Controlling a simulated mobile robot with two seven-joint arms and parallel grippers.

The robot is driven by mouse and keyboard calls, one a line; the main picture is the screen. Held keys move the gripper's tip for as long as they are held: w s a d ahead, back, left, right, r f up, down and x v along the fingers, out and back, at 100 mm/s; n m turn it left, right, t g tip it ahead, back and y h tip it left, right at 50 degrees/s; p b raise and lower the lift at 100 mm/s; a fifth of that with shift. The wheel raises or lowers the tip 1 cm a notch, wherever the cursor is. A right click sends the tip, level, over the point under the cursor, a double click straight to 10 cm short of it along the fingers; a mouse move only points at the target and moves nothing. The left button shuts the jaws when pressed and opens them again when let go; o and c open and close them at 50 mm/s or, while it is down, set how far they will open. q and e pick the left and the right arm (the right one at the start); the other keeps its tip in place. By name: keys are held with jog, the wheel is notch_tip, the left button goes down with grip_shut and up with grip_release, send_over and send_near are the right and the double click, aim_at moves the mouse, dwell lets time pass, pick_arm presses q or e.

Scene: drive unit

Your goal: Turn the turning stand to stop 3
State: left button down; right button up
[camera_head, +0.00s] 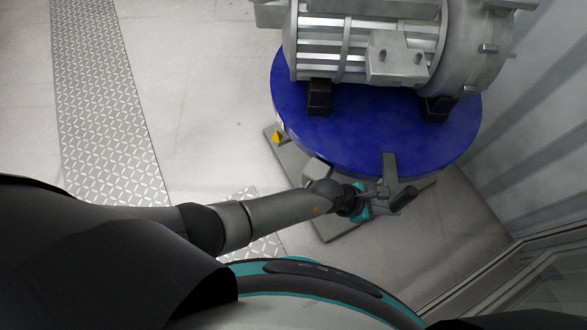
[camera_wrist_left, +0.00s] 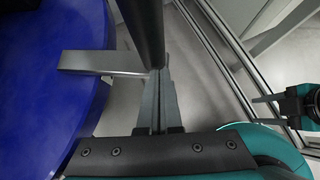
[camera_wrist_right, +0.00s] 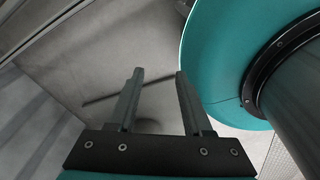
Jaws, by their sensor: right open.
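The turning stand has a round blue top (camera_head: 345,145) over a grey base plate (camera_head: 325,225). A grey bar (camera_head: 390,165) sticks out from its near side and carries a dark upright handle (camera_head: 403,197). In the left wrist view the handle (camera_wrist_left: 147,30) and bar (camera_wrist_left: 100,62) are close up. My left gripper (camera_head: 378,193) has its fingers together, tips at the handle's foot beside the bar; contact is unclear. My right gripper (camera_wrist_right: 157,72) is open and empty, and it also shows in the left wrist view (camera_wrist_left: 265,98). A yellow pointer (camera_head: 277,137) sits at the base's left; no stop numbers are readable.
A large grey motor (camera_head: 365,40) stands on the blue top, on black feet. A ribbed wall (camera_head: 545,130) rises close at the right, with a framed glass panel (camera_head: 545,270) at the lower right. The pale floor (camera_head: 200,90) at the left is clear.

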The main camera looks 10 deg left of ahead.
pick_arm(q)
jog(key=shift+w+d+r, duration=0.1)
jog(key=shift+d+r, duration=0.4)
jog(key=shift+d, duration=0.2)
pick_arm(e)
jog(key=shift+d, duration=0.1)
pick_arm(q)
jog(key=shift+a+r+p, duration=0.3)
jog(key=shift+r+p, duration=0.15)
jog(key=shift+p, duration=0.15)
jog(key=a+f+p+v, duration=0.1)
jog(key=p+v, duration=0.6)
jog(key=v, duration=0.7)
jog(key=shift+s+a, duration=0.25)
jog(key=shift+a, duration=0.15)
pick_arm(e)
notch_tip(320, 180, up, 8)
jog(key=s+a, duration=0.1)
jog(key=s, duration=0.1)
jog(key=shift+s+a+r+g, duration=0.15)
jog(key=shift+s+a+g, duration=0.05)
jog(key=shift+a+g, duration=0.1)
pick_arm(q)
jog(key=shift+f, duration=0.1)
